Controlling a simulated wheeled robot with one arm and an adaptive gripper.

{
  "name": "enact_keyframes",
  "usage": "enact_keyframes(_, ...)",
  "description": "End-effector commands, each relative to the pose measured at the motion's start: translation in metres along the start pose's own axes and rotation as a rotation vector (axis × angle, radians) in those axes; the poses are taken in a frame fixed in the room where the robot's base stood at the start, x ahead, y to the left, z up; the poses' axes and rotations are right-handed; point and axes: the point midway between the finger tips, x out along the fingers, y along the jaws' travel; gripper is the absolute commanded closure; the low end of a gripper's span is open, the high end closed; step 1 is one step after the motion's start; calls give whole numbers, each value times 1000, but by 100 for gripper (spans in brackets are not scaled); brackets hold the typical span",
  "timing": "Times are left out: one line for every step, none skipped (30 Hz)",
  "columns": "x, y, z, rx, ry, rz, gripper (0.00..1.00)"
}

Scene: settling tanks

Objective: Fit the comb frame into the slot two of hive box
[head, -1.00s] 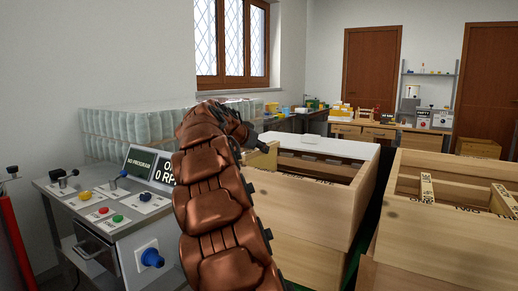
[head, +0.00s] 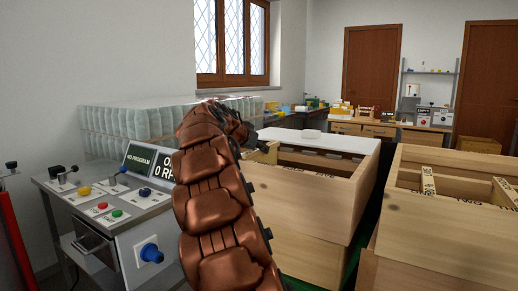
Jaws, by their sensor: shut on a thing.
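My brown segmented arm reaches away from me, and my gripper (head: 246,132) is at its far end, above the left corner of the nearer wooden hive box (head: 295,205). The fingertips are small and partly hidden by my arm. A pale wooden piece (head: 266,153), probably part of the comb frame, shows just below the gripper at the box's rim. The gripper is shut on it as far as I can see. Most of the frame is hidden behind my arm and the box wall. I cannot tell which slot it is over, or how deep it sits.
A second open wooden box (head: 445,225) stands close on the right, with a narrow gap between. A white-topped surface (head: 335,142) lies behind the nearer box. A control console (head: 105,205) stands at left, with pale wrapped stacks (head: 130,130) behind. A workbench (head: 380,130) is farther back.

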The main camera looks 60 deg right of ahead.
Motion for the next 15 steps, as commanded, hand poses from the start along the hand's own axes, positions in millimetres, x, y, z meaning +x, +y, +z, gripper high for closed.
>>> enact_keyframes(0, 0, 0, 0, 3, -1, 100)
enact_keyframes(0, 0, 1, 0, 3, -1, 100)
enact_keyframes(0, 0, 1, 1, 3, -1, 100)
enact_keyframes(1, 0, 2, 0, 3, -1, 100)
enact_keyframes(1, 0, 2, 0, 3, -1, 100)
enact_keyframes(1, 0, 3, 0, 3, -1, 100)
enact_keyframes(2, 0, 3, 0, 3, -1, 100)
enact_keyframes(2, 0, 4, 0, 3, -1, 100)
enact_keyframes(2, 0, 4, 0, 3, -1, 100)
enact_keyframes(2, 0, 5, 0, 3, -1, 100)
enact_keyframes(3, 0, 5, 0, 3, -1, 100)
enact_keyframes(3, 0, 6, 0, 3, -1, 100)
enact_keyframes(3, 0, 6, 0, 3, -1, 100)
enact_keyframes(4, 0, 7, 0, 3, -1, 100)
enact_keyframes(4, 0, 8, 0, 3, -1, 100)
